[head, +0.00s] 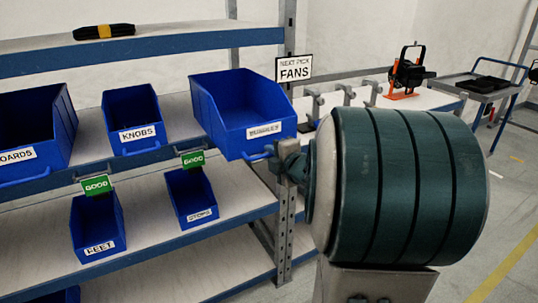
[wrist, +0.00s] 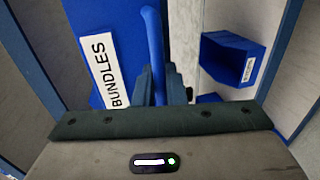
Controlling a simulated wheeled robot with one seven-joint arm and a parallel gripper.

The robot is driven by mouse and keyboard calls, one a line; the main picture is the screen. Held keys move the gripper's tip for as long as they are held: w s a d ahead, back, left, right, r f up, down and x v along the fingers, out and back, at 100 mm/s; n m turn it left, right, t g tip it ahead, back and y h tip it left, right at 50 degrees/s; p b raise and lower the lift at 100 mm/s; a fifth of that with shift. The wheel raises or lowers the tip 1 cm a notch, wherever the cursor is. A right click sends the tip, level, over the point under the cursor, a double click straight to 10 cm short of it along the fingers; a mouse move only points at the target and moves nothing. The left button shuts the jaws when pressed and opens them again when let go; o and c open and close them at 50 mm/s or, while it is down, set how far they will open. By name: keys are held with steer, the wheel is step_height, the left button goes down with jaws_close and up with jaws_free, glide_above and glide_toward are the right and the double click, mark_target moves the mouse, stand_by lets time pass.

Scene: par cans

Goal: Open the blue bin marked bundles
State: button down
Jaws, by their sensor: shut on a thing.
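The blue bin marked BUNDLES (head: 240,100) sits on the middle shelf at its right end, open-topped, its front jutting past the shelf edge. Its white label also shows in the wrist view (wrist: 103,70). The bin's blue bar handle (head: 257,155) is below the label; in the wrist view the handle (wrist: 152,45) runs down between my fingers. My gripper (head: 274,155) is shut on this handle, at its right part in the head view. My large arm link hides what lies right of the gripper. The inside of the bin is only partly visible.
The KNOBS bin (head: 133,120) and a bin ending in OARDS (head: 35,130) stand left on the same shelf. FEET (head: 97,225) and STOPS (head: 190,195) bins are below. A FANS sign (head: 294,68) stands behind the bin. Floor at far right is open.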

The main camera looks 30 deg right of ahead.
steer(key=shift+s+d, duration=0.1)
steer(key=shift+s, duration=0.4)
steer(key=c, duration=1.6)
jaws_free()
steer(key=p+v, duration=0.1)
steer(key=v, duration=1.2)
steer(key=shift+s+r, duration=0.1)
steer(key=shift+s, duration=0.3)
